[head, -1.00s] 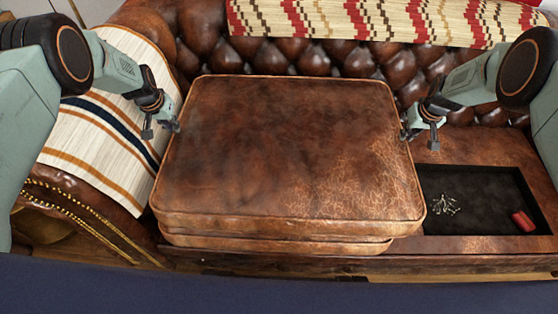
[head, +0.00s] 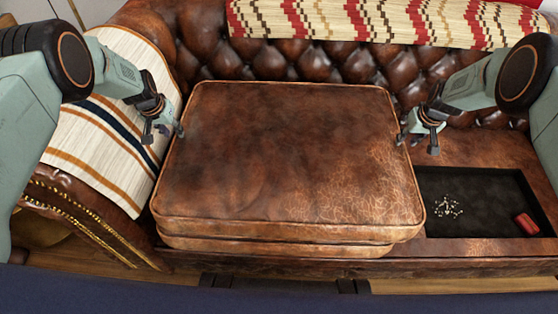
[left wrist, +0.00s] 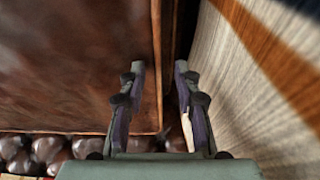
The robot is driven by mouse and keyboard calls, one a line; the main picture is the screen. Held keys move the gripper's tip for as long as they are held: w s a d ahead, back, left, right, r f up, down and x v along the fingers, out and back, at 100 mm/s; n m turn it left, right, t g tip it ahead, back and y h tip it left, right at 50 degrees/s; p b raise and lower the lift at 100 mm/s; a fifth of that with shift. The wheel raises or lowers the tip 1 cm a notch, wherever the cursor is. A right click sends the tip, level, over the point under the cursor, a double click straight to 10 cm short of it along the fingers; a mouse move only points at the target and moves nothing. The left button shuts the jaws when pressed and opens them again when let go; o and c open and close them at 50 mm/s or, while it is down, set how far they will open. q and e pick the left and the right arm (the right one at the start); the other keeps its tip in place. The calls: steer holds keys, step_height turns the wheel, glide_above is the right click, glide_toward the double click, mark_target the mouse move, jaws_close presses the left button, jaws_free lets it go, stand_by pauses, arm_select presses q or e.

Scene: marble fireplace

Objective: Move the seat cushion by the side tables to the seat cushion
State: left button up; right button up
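A brown leather seat cushion (head: 290,150) lies flat on top of a second brown cushion (head: 280,246), of which only the front edge shows. My left gripper (head: 165,132) is open at the upper cushion's left edge. In the left wrist view its fingers (left wrist: 159,72) are apart, one over the cushion (left wrist: 70,65) and one over the dark gap beside it. My right gripper (head: 418,141) is open at the cushion's right edge, with its inner finger close to that edge. I cannot tell whether any finger touches the cushion.
A striped cloth (head: 95,150) covers the sofa arm at left. A patterned throw (head: 380,22) lies along the tufted backrest (head: 320,62).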

arm_select(q)
steer(key=shift+w+f, duration=0.1)
steer(key=shift+f, duration=0.05)
arm_select(e)
steer(key=shift+w+f, duration=0.1)
steer(key=shift+f, duration=0.05)
arm_select(q)
steer(key=shift+r, duration=0.6)
arm_select(e)
steer(key=shift+r, duration=0.45)
arm_select(q)
steer(key=v, duration=1.1)
arm_select(e)
steer(key=v, duration=1.1)
steer(key=shift+s, duration=0.25)
arm_select(q)
steer(key=shift+s+f, duration=0.15)
steer(key=shift+s, duration=0.1)
